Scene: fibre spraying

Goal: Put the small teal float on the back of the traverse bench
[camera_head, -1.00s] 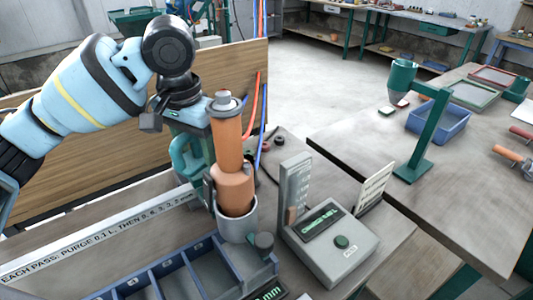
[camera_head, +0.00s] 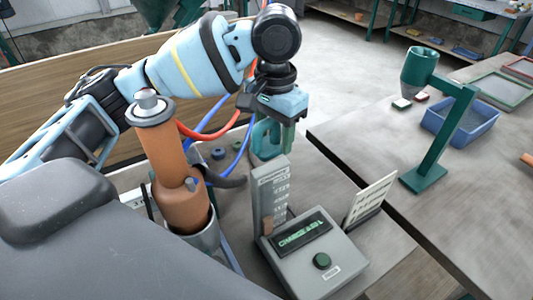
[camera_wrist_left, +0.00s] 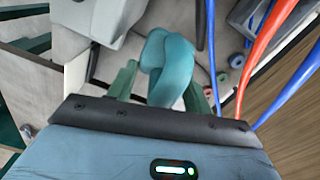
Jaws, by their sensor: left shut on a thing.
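My left gripper (camera_head: 277,128) is shut on the small teal float (camera_head: 265,141), which hangs just behind the grey meter's upright scale. In the left wrist view the rounded teal float (camera_wrist_left: 167,68) sits between the two green fingers of my left gripper (camera_wrist_left: 158,85). The scale partly hides what is under the float, so I cannot tell its height above the near bench (camera_head: 345,270). A second bench (camera_head: 380,150) stands to the right. No label shows which one is the traverse bench. My right gripper is not in view.
The grey meter (camera_head: 313,265) and a white card (camera_head: 371,198) stand close by. A terracotta cylinder (camera_head: 165,150) stands in a metal cup at left. The right bench holds a green stand (camera_head: 440,140) and a blue tray (camera_head: 480,128). Red and blue hoses (camera_head: 205,128) run behind.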

